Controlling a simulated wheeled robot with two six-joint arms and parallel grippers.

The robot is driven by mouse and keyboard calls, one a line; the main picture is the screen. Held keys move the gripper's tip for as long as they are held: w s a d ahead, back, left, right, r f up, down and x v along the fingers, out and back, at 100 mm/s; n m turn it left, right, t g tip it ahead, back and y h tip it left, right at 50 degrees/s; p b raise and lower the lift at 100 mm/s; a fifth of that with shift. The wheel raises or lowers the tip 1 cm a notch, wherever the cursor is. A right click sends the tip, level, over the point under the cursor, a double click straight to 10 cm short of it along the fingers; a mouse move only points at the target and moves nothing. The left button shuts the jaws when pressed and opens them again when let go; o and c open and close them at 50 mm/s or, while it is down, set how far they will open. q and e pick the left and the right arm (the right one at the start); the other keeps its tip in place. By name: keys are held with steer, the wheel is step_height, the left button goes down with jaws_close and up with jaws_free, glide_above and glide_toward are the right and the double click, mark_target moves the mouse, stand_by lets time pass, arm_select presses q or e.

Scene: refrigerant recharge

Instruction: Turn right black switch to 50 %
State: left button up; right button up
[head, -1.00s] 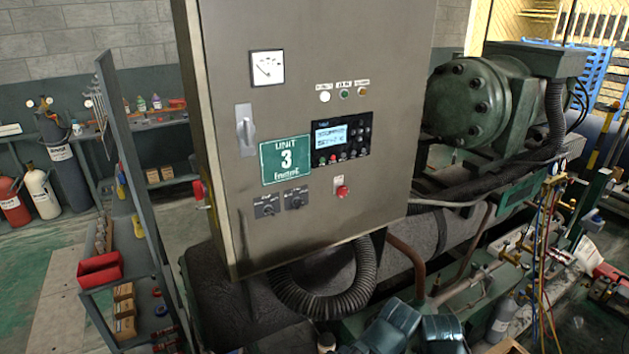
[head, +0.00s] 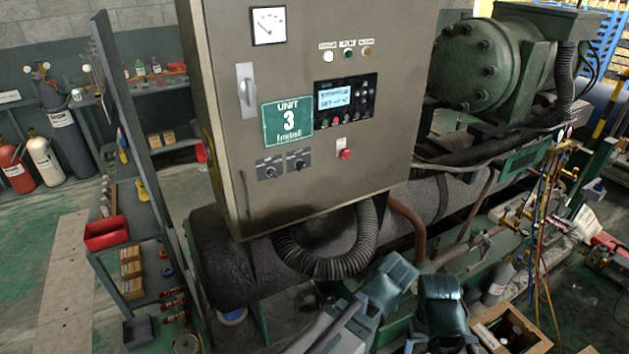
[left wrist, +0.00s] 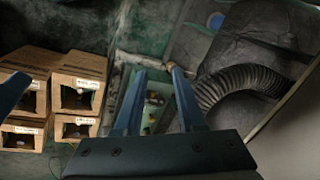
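The right black switch (head: 298,161) is a small knob on a dark plate, low on the grey control cabinet (head: 390,130). A similar left black switch (head: 269,169) sits beside it. The right switch's exact setting is too small to read. My left gripper shows in the left wrist view (left wrist: 158,100), its two blue fingers apart with nothing between them. It touches neither switch as far as I can see, and no switch shows in that view. In the head view, parts of my arms show below the cabinet, and no fingertips are clear.
The cabinet also bears a lit display (head: 346,100), a red button (head: 345,154) and a grey handle (head: 246,91). A black corrugated hose (head: 335,267) hangs below it. Shelving with a red bin (head: 107,232) stands left. Tan boxes (left wrist: 77,84) show in the left wrist view.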

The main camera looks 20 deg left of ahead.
arm_select(q)
steer(key=w+a+r+n+t+y, duration=0.35)
steer(key=w+a+r+y, duration=0.35)
steer(key=w+a, duration=0.4)
steer(key=t+y, duration=0.4)
steer(key=t, duration=0.2)
glide_toward(303, 167)
steer(key=shift+x, duration=4)
jaws_close()
steer(key=n, duration=0.4)
steer(key=shift+n, duration=0.35)
